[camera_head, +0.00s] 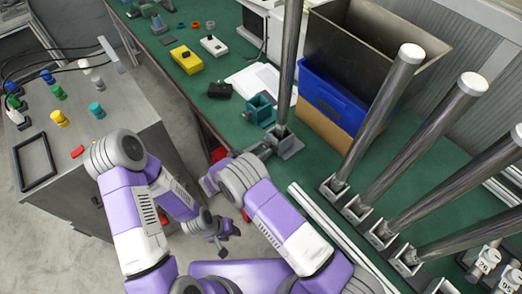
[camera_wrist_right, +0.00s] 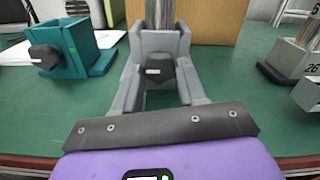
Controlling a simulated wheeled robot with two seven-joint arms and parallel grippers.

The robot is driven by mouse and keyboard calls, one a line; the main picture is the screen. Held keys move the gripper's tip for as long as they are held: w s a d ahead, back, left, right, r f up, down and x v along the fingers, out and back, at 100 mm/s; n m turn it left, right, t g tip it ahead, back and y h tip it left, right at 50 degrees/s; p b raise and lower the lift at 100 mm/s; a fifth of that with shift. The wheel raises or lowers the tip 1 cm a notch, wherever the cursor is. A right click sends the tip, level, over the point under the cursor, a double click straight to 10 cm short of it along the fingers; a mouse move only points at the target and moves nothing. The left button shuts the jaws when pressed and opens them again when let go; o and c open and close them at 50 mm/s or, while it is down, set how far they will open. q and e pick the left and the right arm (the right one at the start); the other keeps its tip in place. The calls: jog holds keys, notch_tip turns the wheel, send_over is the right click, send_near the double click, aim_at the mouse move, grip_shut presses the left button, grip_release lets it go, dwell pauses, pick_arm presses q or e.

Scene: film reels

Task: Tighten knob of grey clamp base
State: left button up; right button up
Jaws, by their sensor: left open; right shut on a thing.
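The grey clamp base (camera_head: 290,147) stands on the green table, near its front edge, with a tall metal post (camera_head: 291,60) upright in it. In the right wrist view the grey clamp base (camera_wrist_right: 161,42) shows its dark knob (camera_wrist_right: 158,73) facing me, with a pale mark across it. My right gripper (camera_wrist_right: 159,84) is shut on this knob, one finger on each side. In the head view my right gripper (camera_head: 264,148) reaches the base from the left. My left gripper (camera_head: 222,235) is open and empty, low beside the table, away from the clamp base.
A teal clamp base (camera_head: 260,109) stands close behind the grey one. A blue bin (camera_head: 333,100) and a cardboard box (camera_head: 325,118) are to the right. A grey cabinet (camera_head: 95,165) with coloured buttons stands at the left.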

jog(key=m+b, duration=0.2)
jog(key=shift+m, duration=0.4)
jog(key=shift+r+m+b, duration=0.1)
jog(key=shift+m+b, duration=1.2)
jog(key=shift+m, duration=0.7)
jog(key=o, duration=1.1)
jog(key=shift+c, duration=0.2)
